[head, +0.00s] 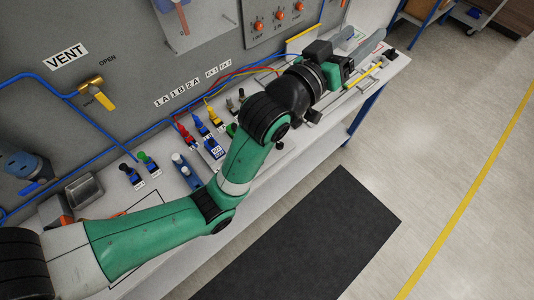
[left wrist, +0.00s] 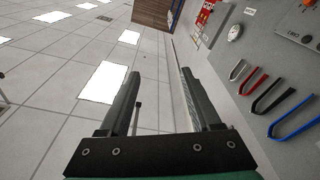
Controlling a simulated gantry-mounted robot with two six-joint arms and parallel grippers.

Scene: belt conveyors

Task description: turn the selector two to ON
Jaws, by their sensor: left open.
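A grey panel (head: 285,21) on the wall at the top of the head view carries three orange selector knobs in a row. The middle knob (head: 280,15) appears to be selector two; its small label and exact setting are too small to read. My left arm crosses the head view from the lower left, with its wrist below and to the right of the panel. My left gripper (left wrist: 160,74) is open and empty in the left wrist view, its two fingers well apart. It is apart from the knobs. My right gripper is not in view.
The bench below the wall holds coloured connectors (head: 201,126) and a metal bin (head: 84,191). A yellow VENT valve handle (head: 104,101) sticks out at left.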

